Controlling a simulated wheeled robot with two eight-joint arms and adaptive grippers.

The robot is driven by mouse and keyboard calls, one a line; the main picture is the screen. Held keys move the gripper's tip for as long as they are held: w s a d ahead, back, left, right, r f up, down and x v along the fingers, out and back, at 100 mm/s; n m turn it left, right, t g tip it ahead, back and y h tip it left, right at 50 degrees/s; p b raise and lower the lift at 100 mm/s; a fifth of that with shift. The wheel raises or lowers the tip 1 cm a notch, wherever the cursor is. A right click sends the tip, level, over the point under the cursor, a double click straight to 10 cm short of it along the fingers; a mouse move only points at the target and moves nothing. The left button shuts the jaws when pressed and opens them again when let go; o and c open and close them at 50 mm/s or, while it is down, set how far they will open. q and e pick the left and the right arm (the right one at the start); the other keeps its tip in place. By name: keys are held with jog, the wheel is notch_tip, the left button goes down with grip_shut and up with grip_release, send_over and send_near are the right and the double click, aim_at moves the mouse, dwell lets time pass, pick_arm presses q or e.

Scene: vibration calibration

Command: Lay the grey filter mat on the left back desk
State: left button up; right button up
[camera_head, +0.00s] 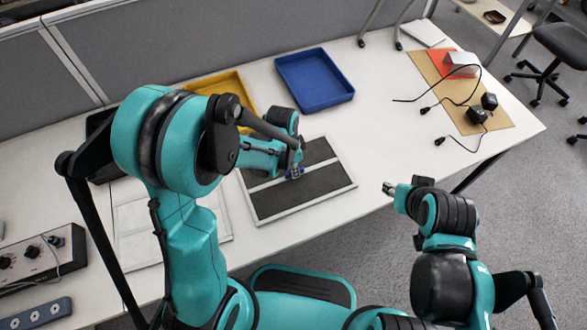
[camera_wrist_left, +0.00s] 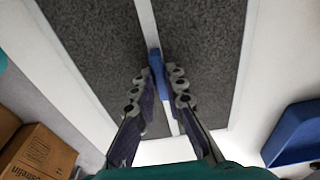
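The grey filter mat (camera_head: 319,187) is a flat panel with dark grey fields, a pale frame and a pale middle strip. It appears to lie on the white desk, near its front edge; my left arm hides part of it. In the left wrist view the mat (camera_wrist_left: 100,45) fills much of the upper picture, with a blue grip (camera_wrist_left: 155,62) on its strip. My left gripper (camera_head: 294,172) is at this grip, its fingers (camera_wrist_left: 162,78) on either side; whether they press on it is unclear.
A blue tray (camera_head: 314,82) and a yellow tray (camera_head: 226,88) stand behind the mat. A brown board (camera_head: 500,118) with black cables lies at the right end. A control box (camera_head: 35,258) stands at lower left. Bare desk (camera_head: 400,125) lies between mat and board.

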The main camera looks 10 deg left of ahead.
pick_arm(q)
jog(key=o, duration=0.3)
jog(key=shift+r, duration=0.15)
notch_tip(320, 180, up, 11)
jog(key=a+p, duration=0.1)
jog(key=p, duration=0.4)
notch_tip(320, 180, up, 8)
jog(key=n+t, duration=0.3)
jog(key=n, duration=0.2)
send_over(290, 173)
jog(key=s+a, duration=0.4)
jog(key=s+a+r+n+t+y, duration=0.1)
jog(key=s+a+r+n+t, duration=0.2)
jog(key=s+n, duration=0.3)
jog(key=shift+a+r, duration=0.25)
jog(key=shift+r, duration=0.1)
